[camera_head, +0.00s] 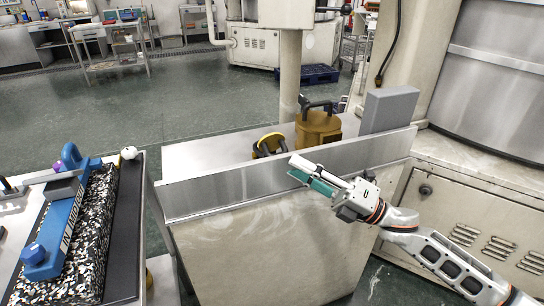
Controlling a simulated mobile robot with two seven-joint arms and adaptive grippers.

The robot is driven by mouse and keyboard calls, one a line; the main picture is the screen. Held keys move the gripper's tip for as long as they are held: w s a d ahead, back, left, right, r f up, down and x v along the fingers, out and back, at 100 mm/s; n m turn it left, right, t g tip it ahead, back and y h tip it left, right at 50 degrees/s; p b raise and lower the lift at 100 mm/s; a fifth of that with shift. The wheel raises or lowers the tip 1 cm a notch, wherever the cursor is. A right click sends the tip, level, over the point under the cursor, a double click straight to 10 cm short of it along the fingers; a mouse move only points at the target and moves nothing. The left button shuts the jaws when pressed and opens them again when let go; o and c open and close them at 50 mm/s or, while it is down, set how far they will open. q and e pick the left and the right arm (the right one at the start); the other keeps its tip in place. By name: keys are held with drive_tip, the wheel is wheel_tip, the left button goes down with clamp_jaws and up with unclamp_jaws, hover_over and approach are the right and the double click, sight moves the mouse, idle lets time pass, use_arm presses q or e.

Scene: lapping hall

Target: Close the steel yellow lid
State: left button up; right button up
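A steel strip or panel (220,191) runs along the front top edge of a cream cabinet (262,255). I cannot tell whether this is the lid. Behind it on the steel top (208,152) stand a mustard-yellow block (318,128) with a dark handle and a smaller yellow and black ring-shaped piece (268,145). No plainly yellow lid stands out. My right gripper (296,167) comes in from the lower right. Its fingers, with a teal pad showing, are in front of the steel panel; contact is unclear, and nothing shows between them. My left gripper is out of view.
A grey block (388,110) stands at the top's right end. A post (290,75) rises behind the cabinet. At left, a bench holds a blue bar (62,220) and a black-and-white speckled block (90,235).

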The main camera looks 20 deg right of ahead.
sight(277, 155)
drive_tip(key=x, duration=0.5)
drive_tip(key=shift+w+a+r, duration=0.15)
drive_tip(key=shift+w+a, duration=0.1)
drive_tip(key=shift+w, duration=0.05)
drive_tip(key=shift+r, duration=0.1)
clamp_jaws()
